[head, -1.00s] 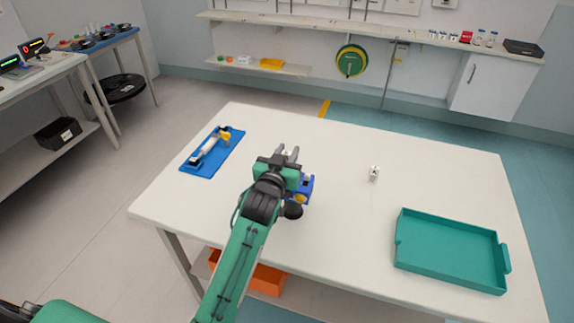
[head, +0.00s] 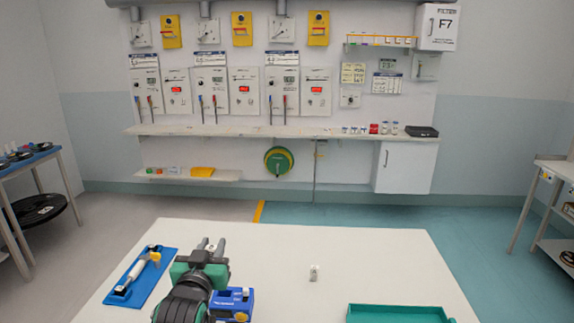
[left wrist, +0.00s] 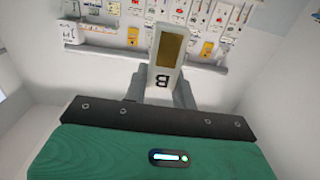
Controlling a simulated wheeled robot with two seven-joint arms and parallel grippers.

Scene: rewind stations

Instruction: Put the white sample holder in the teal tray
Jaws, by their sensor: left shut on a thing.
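My left gripper (head: 210,245) is over the left part of the white table, fingers pointing away from me. In the left wrist view it is shut on a flat white piece with a brown-gold window and a letter B, which looks like the white sample holder (left wrist: 179,82). In the head view the held piece is hardly visible between the fingers. The teal tray (head: 398,311) lies at the table's front right, cut off by the bottom edge; the part that shows looks empty. The gripper is well left of the tray. My right gripper is out of view.
A blue device (head: 232,303) is close right of my left wrist. A blue board with a white cylinder (head: 140,277) lies left. The table's far middle is clear.

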